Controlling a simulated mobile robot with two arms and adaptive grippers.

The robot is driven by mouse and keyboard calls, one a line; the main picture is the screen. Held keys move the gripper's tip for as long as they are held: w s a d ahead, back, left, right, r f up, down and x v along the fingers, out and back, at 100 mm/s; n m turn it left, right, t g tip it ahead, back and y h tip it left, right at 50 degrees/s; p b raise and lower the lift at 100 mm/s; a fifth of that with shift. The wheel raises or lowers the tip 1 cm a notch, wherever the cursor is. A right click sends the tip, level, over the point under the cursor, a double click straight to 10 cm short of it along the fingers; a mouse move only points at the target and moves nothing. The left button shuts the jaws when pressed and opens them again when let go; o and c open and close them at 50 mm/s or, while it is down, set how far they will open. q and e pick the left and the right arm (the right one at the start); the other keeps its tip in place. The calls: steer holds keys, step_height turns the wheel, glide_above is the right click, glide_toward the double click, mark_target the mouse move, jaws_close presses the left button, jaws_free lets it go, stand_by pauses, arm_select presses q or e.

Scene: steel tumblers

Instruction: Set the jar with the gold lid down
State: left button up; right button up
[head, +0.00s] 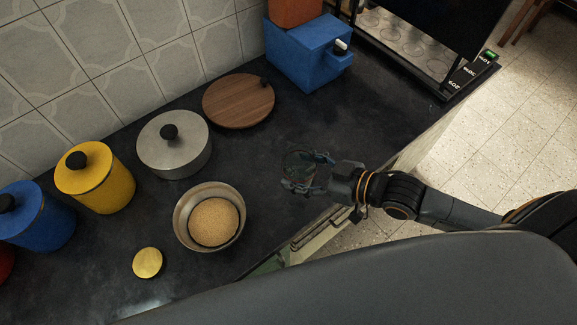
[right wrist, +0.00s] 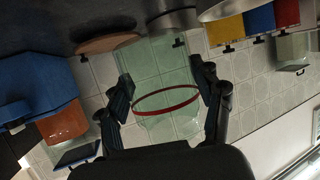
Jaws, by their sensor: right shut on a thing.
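My right gripper (head: 308,172) is shut on a clear glass jar at the front right part of the counter. In the right wrist view the jar (right wrist: 150,62) is pale green and see-through, with a red ring (right wrist: 166,102) around it, between the two fingers (right wrist: 162,98). No gold lid shows on this jar. I cannot tell whether its base touches the counter. A round gold lid (head: 148,262) lies at the front left of the counter, apart from the jar. My left gripper is not in view.
On the dark counter (head: 310,110) stand a bowl of grain (head: 180,228), a grey lidded pot (head: 175,158), yellow (head: 108,190) and blue (head: 45,225) canisters, a round wooden board (head: 237,101) and a blue box (head: 305,50). Bare counter lies between board and gripper.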

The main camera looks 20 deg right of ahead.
steer(key=w+f, duration=0.6)
steer(key=w, duration=0.1)
steer(key=shift+a+f, duration=0.4)
steer(key=shift+f, duration=1.5)
steer(key=shift+f+b, duration=0.15)
steer(key=shift+b, duration=0.2)
steer(key=o, duration=1.6)
steer(key=shift+s, duration=0.1)
steer(key=shift+o, duration=0.2)
steer(key=shift+s+d, duration=0.1)
steer(key=shift+d, duration=0.05)
steer(key=v, duration=1.1)
steer(key=shift+s+d+r, duration=0.15)
steer(key=shift+s+r, duration=0.1)
steer(key=shift+r, duration=0.05)
